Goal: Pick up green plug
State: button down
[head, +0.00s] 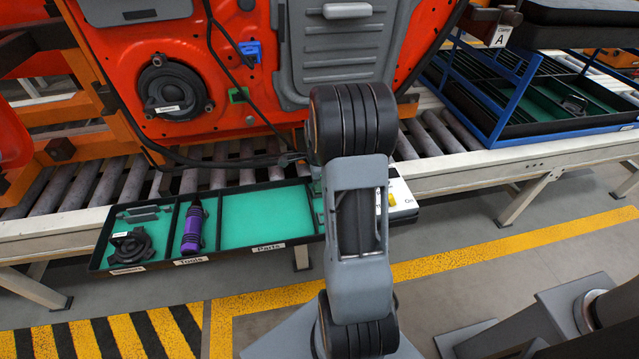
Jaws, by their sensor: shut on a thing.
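A small green connector piece (238,95) sits on the orange-red door panel (290,112), below a blue connector (250,50). I cannot tell whether the green piece is the plug or its socket. A black cable (222,32) runs down the panel past it towards a small dark shape (291,158) beside my arm. My arm stands in the middle of the view and hides what lies behind it. My gripper is hidden behind the arm links, so its fingers and anything between them do not show.
A black tray (218,253) with green compartments hangs before the roller conveyor (75,185); it holds a black round part (130,246) and a purple tool (193,228). A white box (402,200) is right of my arm. A blue-framed rack (497,135) stands right.

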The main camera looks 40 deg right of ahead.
jog(key=shift+r, duration=0.4)
notch_tip(320, 180, up, 2)
jog(key=shift+r+p, duration=0.2)
jog(key=shift+p, duration=0.1)
jog(key=s+d+r+p, duration=0.1)
jog(key=s+d+r, duration=0.4)
jog(key=s+r, duration=0.4)
jog(key=shift+s+r, duration=0.3)
jog(key=shift+s, duration=1.8)
jog(key=c, duration=1.5)
grip_release()
grip_shut()
